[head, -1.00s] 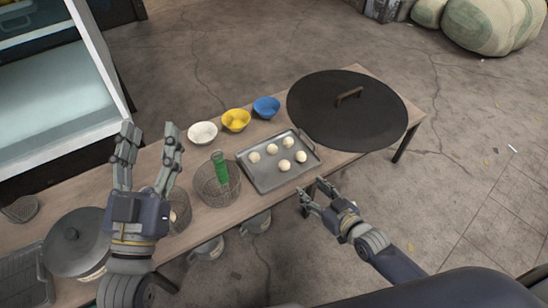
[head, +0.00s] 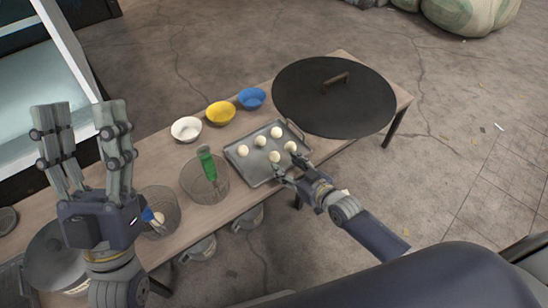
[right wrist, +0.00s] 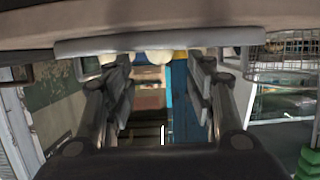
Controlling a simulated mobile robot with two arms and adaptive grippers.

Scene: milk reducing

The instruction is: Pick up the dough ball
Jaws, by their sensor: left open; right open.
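Several pale dough balls (head: 260,141) lie apart on the grey metal tray (head: 236,158) on the table. My right gripper (head: 287,166) is open and empty at the tray's near right edge, with its fingertips close to the two nearest balls (head: 274,157). Whether it touches the tray rim I cannot tell. In the right wrist view, the tray edge (right wrist: 160,43) crosses the top and two pale balls (right wrist: 158,57) show partly between the open fingers. My left gripper (head: 82,110) is open and empty, raised at the left over the table.
A black round lid (head: 330,110) lies right of the tray. White (head: 186,128), yellow (head: 220,113) and blue (head: 252,97) bowls stand behind. A wire basket (head: 208,190) with a green-handled tool (head: 207,163) stands left of the tray. A pot (head: 60,255) stands at the near left.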

